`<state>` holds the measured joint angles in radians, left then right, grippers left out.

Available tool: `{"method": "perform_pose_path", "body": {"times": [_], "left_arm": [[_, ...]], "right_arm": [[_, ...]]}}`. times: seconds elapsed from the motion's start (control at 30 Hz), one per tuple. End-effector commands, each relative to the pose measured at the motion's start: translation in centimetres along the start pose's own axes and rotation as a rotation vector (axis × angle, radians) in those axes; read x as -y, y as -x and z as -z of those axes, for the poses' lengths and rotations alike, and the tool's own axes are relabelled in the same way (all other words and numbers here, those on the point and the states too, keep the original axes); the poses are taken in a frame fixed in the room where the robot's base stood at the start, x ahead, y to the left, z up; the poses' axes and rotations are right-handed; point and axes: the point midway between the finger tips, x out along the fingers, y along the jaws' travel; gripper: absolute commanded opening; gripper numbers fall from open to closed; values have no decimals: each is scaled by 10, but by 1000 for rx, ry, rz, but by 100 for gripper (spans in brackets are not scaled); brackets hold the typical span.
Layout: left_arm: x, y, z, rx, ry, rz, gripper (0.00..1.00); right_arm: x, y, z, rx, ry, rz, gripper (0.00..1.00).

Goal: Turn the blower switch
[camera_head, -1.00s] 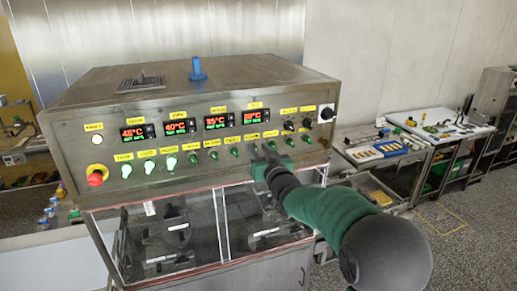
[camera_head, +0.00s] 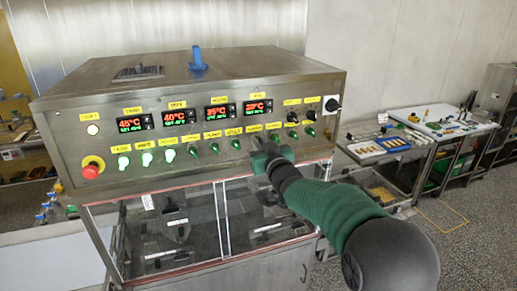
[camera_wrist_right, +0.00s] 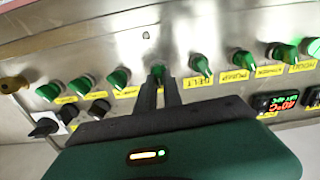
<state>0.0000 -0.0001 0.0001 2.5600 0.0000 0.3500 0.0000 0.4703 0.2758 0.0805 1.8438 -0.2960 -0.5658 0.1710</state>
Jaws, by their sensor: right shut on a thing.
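The metal control panel (camera_head: 75,140) carries a row of green knob switches under yellow labels. My right gripper (camera_head: 258,148) is at the front of this row, right of the panel's middle. In the right wrist view the fingers of my right gripper (camera_wrist_right: 159,84) are close together on one green knob (camera_wrist_right: 158,70). That knob is hidden behind the gripper in the head view. The small labels are too blurred to say surely which one reads blower. My left gripper is in neither view.
Other green knobs (camera_head: 236,144) stand close on both sides of the held one. Black knobs (camera_head: 292,117) and a black rotary switch (camera_head: 332,104) are at the upper right. A red emergency button (camera_head: 91,171) is at the lower left. Clear windows (camera_head: 180,225) lie below.

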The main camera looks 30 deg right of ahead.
Motion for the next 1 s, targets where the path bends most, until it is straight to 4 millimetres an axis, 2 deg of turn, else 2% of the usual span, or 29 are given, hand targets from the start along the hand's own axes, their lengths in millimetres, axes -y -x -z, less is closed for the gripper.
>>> {"method": "perform_pose_path", "body": {"times": [0.03, 0.1, 0.4, 0.7, 1.0], "left_arm": [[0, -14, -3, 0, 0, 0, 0], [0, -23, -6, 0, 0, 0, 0], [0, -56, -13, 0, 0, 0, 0], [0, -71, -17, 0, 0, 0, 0], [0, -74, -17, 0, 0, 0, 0]], "right_arm": [[0, 0, -6, -2, 30, -1, 0], [1, 0, -7, -3, 82, -1, 0], [4, 0, -6, -1, 303, -1, 0], [5, 0, -4, 1, 443, -1, 0], [6, 0, -3, 3, 482, 0, 0]]}}
